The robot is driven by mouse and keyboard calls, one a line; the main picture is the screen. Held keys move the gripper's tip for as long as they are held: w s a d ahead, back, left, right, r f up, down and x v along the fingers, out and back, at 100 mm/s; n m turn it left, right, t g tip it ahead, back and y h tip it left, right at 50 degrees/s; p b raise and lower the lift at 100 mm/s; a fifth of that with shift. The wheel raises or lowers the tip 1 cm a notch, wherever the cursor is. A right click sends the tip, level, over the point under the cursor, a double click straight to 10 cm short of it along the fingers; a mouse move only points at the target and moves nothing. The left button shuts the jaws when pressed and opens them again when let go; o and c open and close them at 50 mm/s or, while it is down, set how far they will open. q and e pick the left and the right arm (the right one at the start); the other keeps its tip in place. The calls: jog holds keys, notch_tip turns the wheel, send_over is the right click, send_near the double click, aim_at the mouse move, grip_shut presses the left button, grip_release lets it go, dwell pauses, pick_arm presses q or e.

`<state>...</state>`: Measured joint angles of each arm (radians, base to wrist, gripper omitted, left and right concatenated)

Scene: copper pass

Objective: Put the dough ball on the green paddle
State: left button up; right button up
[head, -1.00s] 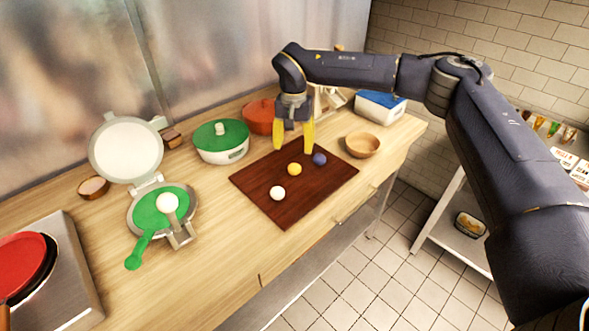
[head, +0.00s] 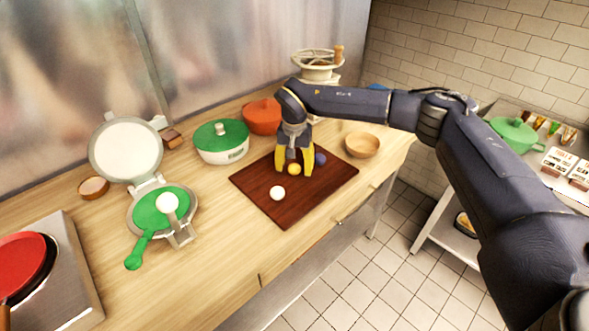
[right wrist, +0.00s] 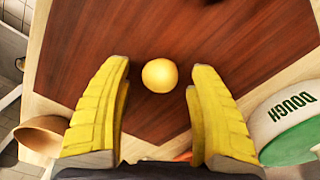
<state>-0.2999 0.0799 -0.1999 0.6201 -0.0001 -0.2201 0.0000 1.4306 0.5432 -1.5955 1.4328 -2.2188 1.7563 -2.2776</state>
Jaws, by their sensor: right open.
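A yellow ball (head: 294,169) lies on the dark wooden board (head: 255,179), with a white ball (head: 277,193) and a blue ball (head: 320,159) on either side. My right gripper (head: 294,173) is open, low over the board, with its yellow fingers on either side of the yellow ball. In the right wrist view the yellow ball (right wrist: 160,75) shows between the open fingertips, not gripped. The green paddle (head: 146,235) lies on the open press (head: 178,235) at left, with a round white ball or knob (head: 168,202) over it. My left gripper is not in view.
A green-lidded pot (head: 221,142), labelled DOUGH in the right wrist view (right wrist: 290,107), and an orange pot (head: 262,117) stand behind the board. A wooden bowl (head: 362,145) is at its right. A red pan (head: 24,262) sits at far left. Counter between press and board is clear.

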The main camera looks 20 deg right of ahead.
grip_shut()
dwell(0.5)
